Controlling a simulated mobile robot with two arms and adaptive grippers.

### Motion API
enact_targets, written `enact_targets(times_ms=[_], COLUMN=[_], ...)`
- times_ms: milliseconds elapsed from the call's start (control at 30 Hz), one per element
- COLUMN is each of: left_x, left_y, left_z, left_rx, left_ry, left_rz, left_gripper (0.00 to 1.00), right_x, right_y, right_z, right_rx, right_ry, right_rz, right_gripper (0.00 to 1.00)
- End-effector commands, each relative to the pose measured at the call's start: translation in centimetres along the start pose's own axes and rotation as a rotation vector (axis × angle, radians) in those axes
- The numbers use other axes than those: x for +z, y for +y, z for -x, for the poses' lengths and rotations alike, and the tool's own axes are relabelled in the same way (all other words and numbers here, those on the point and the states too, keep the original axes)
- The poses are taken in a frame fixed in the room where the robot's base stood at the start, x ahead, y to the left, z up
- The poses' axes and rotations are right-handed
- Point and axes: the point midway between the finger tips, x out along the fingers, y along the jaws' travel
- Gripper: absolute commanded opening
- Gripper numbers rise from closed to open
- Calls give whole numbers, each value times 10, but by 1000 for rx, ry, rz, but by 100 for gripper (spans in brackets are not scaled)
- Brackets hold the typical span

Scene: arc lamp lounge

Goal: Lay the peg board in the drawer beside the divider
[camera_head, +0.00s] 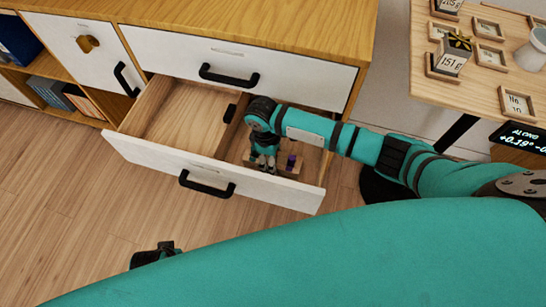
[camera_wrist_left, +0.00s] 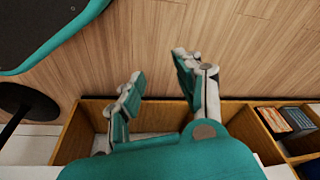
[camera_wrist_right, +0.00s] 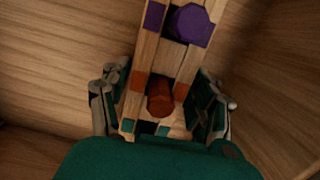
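The peg board (camera_head: 285,168), a wooden strip with purple and orange-brown pegs, lies in the right part of the open drawer (camera_head: 150,155). It also shows in the right wrist view (camera_wrist_right: 146,62). My right gripper (camera_head: 265,165) reaches down into the drawer over the board's near end. In the right wrist view its fingers (camera_wrist_right: 163,98) are spread on either side of the board, apparently apart from it. The divider (camera_head: 233,133) runs front to back, left of the board, partly hidden by my right arm. My left gripper (camera_wrist_left: 158,72) is open and empty above the floor.
The cabinet (camera_head: 260,25) has a closed drawer (camera_head: 285,75) above the open one. The drawer's left compartment (camera_head: 187,115) is empty. A table (camera_head: 450,90) with small frames and labelled blocks stands at the right. Open shelves with books (camera_head: 50,93) are at the left.

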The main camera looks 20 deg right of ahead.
Motion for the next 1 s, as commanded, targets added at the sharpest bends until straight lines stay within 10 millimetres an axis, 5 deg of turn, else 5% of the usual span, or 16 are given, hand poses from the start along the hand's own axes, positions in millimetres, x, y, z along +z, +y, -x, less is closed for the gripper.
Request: enact_targets(times_ms=[100,467,1000], left_x=[0,-2,55], left_y=[0,0,4], left_z=[0,2,-70], left_rx=[0,0,6], left_ry=[0,4,-52], left_rz=[0,0,-9], left_gripper=[35,35,35], right_x=[0,1,0], right_y=[0,1,0], right_z=[0,7,104], right_rx=[0,1,1], right_ry=[-1,0,2], right_rz=[0,0,0], right_gripper=[78,78,78])
